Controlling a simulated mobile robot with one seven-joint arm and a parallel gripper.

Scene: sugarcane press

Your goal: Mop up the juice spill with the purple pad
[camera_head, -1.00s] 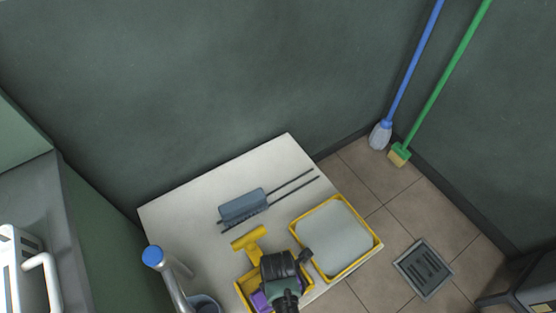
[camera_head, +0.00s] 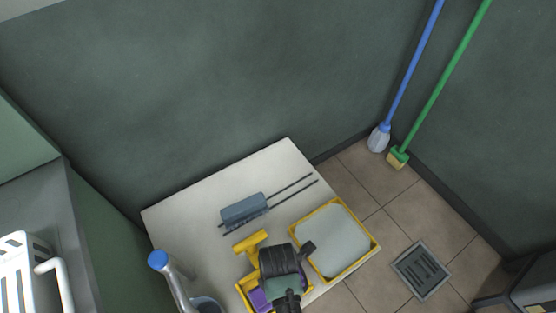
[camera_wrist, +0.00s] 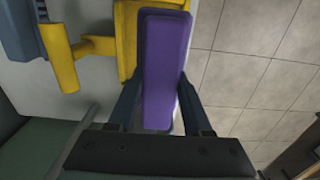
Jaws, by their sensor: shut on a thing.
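The purple pad (camera_wrist: 163,70) is between the two fingers of my gripper (camera_wrist: 160,95) in the wrist view, and the gripper is shut on it. In the head view a bit of the purple pad (camera_head: 258,298) shows beside my gripper (camera_head: 270,292), whose fingertips are hidden by my arm. The pad is at a yellow tray (camera_head: 243,291), which also shows behind it in the wrist view (camera_wrist: 126,40). I cannot tell whether the pad still touches the tray. No juice spill can be made out in either view.
On the white table (camera_head: 180,215) are a blue-grey brush-like tool (camera_head: 244,208), a yellow-handled tool (camera_head: 250,241) and a yellow-rimmed tray with a grey surface (camera_head: 334,240). A blue-capped tap (camera_head: 158,260) stands at left. A floor drain (camera_head: 421,269), blue mop (camera_head: 379,137) and green broom (camera_head: 398,157) are at right.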

